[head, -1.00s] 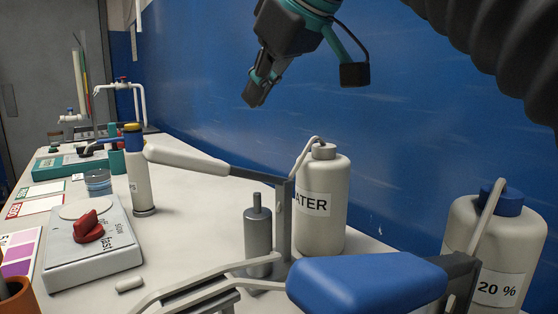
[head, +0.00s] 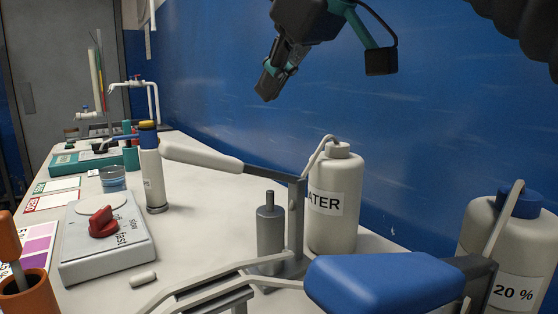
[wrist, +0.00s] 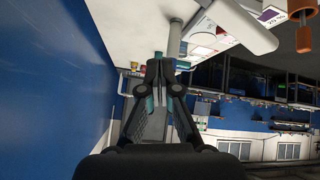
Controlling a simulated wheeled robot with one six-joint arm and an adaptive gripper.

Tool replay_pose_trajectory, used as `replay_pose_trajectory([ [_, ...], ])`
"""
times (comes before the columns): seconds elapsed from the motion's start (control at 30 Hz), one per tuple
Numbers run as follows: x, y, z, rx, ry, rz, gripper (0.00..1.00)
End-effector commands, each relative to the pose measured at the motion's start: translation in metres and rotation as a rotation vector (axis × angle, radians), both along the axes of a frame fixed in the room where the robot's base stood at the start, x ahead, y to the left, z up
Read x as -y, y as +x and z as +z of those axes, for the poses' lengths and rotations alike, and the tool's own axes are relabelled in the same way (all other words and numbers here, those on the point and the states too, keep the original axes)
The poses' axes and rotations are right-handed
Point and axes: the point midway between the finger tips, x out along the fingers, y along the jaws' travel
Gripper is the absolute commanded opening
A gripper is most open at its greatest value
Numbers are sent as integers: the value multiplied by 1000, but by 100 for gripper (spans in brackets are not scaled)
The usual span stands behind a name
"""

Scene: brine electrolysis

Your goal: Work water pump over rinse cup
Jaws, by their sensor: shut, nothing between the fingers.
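The white bottle labelled WATER (head: 335,215) stands by the blue wall, with a thin spout tube at its cap. Beside it, a long white lever handle (head: 200,159) on a grey bracket reaches left above a grey cylinder (head: 270,235). A small clear cup with bluish contents (head: 113,180) stands farther back on the left; I cannot tell if it is the rinse cup. My gripper (head: 265,95) is shut and empty, high above the bench and clear of the lever. Its closed fingers (wrist: 165,75) also show in the wrist view.
A blue-padded lever (head: 385,280) and a 20 % bottle (head: 515,250) fill the near right. A stirrer with a red knob (head: 102,222), an orange cup (head: 28,298) and a blue-yellow-capped tube (head: 150,172) stand left. The blue wall bounds the right.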

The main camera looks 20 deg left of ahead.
Motion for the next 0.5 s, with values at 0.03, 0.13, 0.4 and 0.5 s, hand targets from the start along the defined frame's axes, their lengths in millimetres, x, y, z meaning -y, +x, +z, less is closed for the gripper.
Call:
replay_pose_trajectory([
  [0.03,-2,-2,-9,-1,0,2,0],
  [0.13,-5,-3,-21,-1,0,2,0],
  [0.4,-12,-6,-51,0,0,0,0],
  [0.5,-13,-6,-57,0,0,-1,0],
])
